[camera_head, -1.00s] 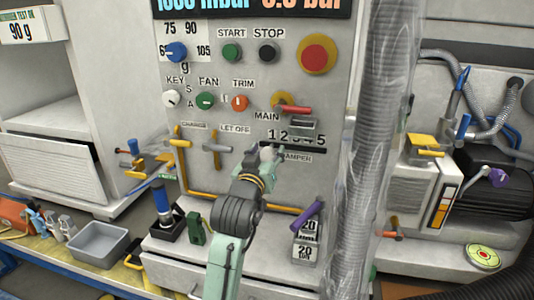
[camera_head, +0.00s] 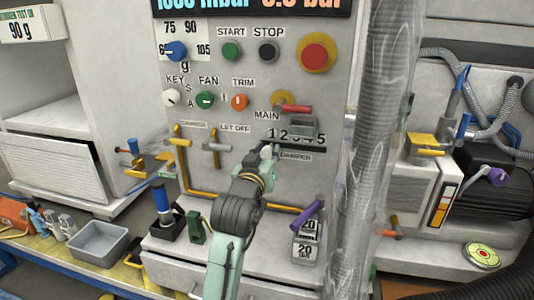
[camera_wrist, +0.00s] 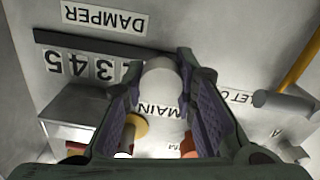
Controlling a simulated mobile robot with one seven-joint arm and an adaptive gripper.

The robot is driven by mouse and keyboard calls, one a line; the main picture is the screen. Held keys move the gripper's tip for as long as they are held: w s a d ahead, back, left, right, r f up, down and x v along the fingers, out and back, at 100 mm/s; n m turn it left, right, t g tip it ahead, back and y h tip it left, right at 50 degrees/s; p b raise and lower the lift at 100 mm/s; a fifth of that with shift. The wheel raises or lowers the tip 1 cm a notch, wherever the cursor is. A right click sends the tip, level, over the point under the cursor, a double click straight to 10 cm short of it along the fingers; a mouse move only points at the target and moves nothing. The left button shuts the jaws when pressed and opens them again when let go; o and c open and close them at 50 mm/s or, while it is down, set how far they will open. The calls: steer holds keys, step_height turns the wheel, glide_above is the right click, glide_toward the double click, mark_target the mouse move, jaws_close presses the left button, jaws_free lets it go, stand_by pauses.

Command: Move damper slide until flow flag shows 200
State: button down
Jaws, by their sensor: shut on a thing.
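The damper slide's pale rounded knob (camera_wrist: 160,82) sits between the fingers of my gripper (camera_wrist: 160,65) in the wrist view. My gripper (camera_head: 265,152) is shut on this knob at the left end of the dark slot (camera_head: 300,148) in the head view, near the 1. The scale 1 to 5 (camera_head: 297,135) is above the slot, and the DAMPER label (camera_head: 296,157) is below it. In the wrist view the DAMPER label (camera_wrist: 104,19) and scale (camera_wrist: 88,66) appear upside down. I cannot identify the flow flag or read 200 on it.
The red MAIN handle (camera_head: 297,109) and a grey block (camera_head: 303,128) stick out just above the scale. A yellow pipe with a grey lever (camera_head: 216,148) is to the left. A clear-wrapped hose (camera_head: 362,150) hangs to the right. A purple-handled lever (camera_head: 308,214) is below.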

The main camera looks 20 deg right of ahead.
stand_by(0.3)
steer(key=s+d, duration=0.1)
steer(key=d, duration=0.1)
steer(key=s+d+p, duration=0.1)
steer(key=d, duration=0.1)
steer(key=shift+s, duration=0.35)
steer(key=c, duration=1.2)
jaws_free()
steer(key=shift+f, duration=0.15)
steer(key=shift+c, duration=0.2)
steer(key=shift+s+a, duration=0.1)
steer(key=v, duration=0.7)
steer(key=shift+s+a, duration=0.1)
